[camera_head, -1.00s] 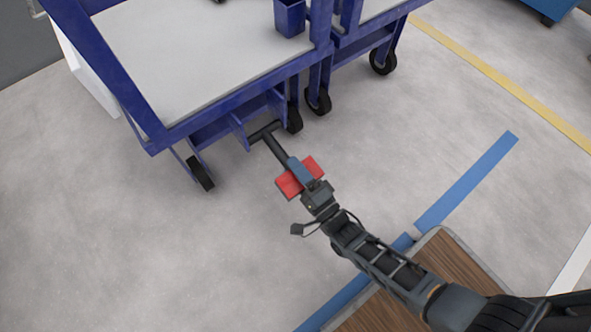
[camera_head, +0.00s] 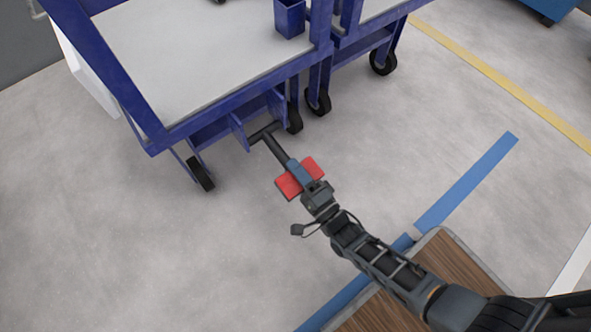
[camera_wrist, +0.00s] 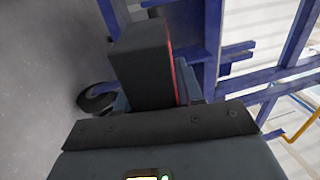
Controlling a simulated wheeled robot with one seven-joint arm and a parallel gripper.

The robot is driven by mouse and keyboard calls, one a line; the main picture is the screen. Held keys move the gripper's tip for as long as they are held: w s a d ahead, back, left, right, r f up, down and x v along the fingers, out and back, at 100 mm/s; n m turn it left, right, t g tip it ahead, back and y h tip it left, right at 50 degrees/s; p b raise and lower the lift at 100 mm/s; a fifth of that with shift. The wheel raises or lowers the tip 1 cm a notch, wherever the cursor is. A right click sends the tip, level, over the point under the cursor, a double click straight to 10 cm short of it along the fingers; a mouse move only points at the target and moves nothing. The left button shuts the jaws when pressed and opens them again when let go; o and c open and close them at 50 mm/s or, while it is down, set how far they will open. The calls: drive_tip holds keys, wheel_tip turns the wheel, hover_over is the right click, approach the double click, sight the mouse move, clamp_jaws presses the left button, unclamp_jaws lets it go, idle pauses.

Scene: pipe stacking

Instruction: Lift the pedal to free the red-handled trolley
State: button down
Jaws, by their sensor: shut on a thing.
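The blue-framed trolley (camera_head: 205,122) with a pale grey deck (camera_head: 205,55) stands upper left in the head view. A pedal with a red pad (camera_head: 313,166) sticks out from its lower frame on a dark bar (camera_head: 275,147). My gripper (camera_head: 299,173) is shut on the pedal at its red pad, with red showing on both sides of the fingers. In the wrist view a dark block with a red edge (camera_wrist: 172,65) stands in front of the gripper. The part of the pad between the fingers is hidden. I cannot see a red handle.
Black caster wheels (camera_head: 200,173) stand under the trolley. A second blue frame (camera_head: 362,45) adjoins it on the right. The wood-topped surface (camera_head: 455,262) lies at the lower right. Blue tape (camera_head: 467,182) and a yellow line (camera_head: 490,72) mark the open concrete floor.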

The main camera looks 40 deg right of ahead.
wheel_tip(320, 180, up, 4)
drive_tip(key=g+p, duration=0.2)
drive_tip(key=p, duration=0.6)
drive_tip(key=shift+s+r+g+p, duration=0.1)
drive_tip(key=shift+s+g+p, duration=0.05)
drive_tip(key=shift+g+p, duration=0.2)
wheel_tip(320, 180, up, 2)
drive_tip(key=g+p, duration=0.2)
drive_tip(key=p, duration=0.2)
drive_tip(key=shift+p, duration=0.35)
drive_tip(key=w+r+g+p, duration=0.1)
drive_tip(key=p, duration=0.2)
drive_tip(key=shift+r+g, duration=0.25)
drive_tip(key=shift+w+r+p, duration=0.3)
drive_tip(key=shift+w+r, duration=0.2)
drive_tip(key=shift+r, duration=0.25)
drive_tip(key=shift+w+r+p, duration=0.3)
drive_tip(key=shift+w+r, duration=0.2)
drive_tip(key=shift+r, duration=0.2)
drive_tip(key=c, duration=0.8)
unclamp_jaws()
drive_tip(key=shift+c, duration=0.2)
drive_tip(key=shift+o, duration=0.2)
drive_tip(key=shift+f, duration=0.1)
drive_tip(key=shift+s+f, duration=0.15)
drive_tip(key=shift+s, duration=0.1)
